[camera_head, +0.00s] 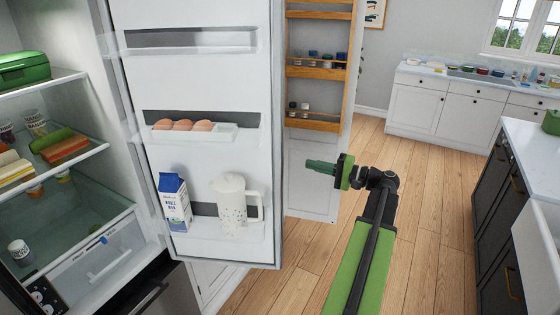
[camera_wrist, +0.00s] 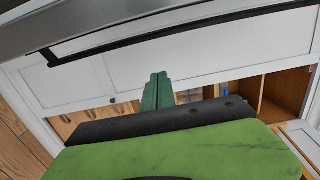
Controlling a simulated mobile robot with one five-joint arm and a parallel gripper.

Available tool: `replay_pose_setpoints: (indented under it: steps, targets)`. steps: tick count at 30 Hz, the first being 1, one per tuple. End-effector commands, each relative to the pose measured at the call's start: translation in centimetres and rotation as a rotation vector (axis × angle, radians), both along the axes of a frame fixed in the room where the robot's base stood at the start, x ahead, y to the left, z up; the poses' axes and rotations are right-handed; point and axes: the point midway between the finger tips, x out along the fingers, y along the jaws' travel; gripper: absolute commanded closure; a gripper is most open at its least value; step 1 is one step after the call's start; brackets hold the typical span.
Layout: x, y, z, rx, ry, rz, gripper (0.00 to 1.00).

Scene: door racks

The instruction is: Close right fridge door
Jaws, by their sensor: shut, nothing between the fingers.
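The fridge door (camera_head: 205,80) stands open in the head view, its white inner side facing me. Its door racks hold brown eggs (camera_head: 180,125), a milk carton (camera_head: 174,200) and a speckled white pitcher (camera_head: 236,205). My gripper (camera_head: 309,164) is to the right of the door's free edge in the picture, pointing left toward it. A gap shows between them in the picture; contact with the door's outer side cannot be seen. In the wrist view my gripper's green fingers (camera_wrist: 158,78) are together and empty. The door's outer face is hidden in the head view.
The fridge interior (camera_head: 60,210) at left has stocked glass shelves. Behind the door, a tall cabinet door (camera_head: 312,180) with wooden racks (camera_head: 317,72) stands open. A dark island (camera_head: 490,190) with a white top is at right. Wooden floor (camera_head: 425,200) is clear between.

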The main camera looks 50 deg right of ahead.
Motion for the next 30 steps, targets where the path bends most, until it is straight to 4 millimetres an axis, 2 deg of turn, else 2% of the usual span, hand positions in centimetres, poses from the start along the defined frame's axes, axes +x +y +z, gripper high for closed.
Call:
replay_pose_setpoints:
  steps: [4, 8, 19, 24, 30]
  targets:
    - [0.1, -0.1, 0.0, 0.000, 0.000, -0.005, 1.00]
    - [1.5, 0.3, 0.0, 0.000, 0.000, -0.007, 1.00]
    - [8.9, 2.6, 0.0, 0.000, 0.000, -0.010, 1.00]
    - [7.1, 4.9, 0.0, 0.000, 0.000, -0.014, 1.00]
    - [6.4, 5.8, 0.0, 0.000, 0.000, -0.014, 1.00]
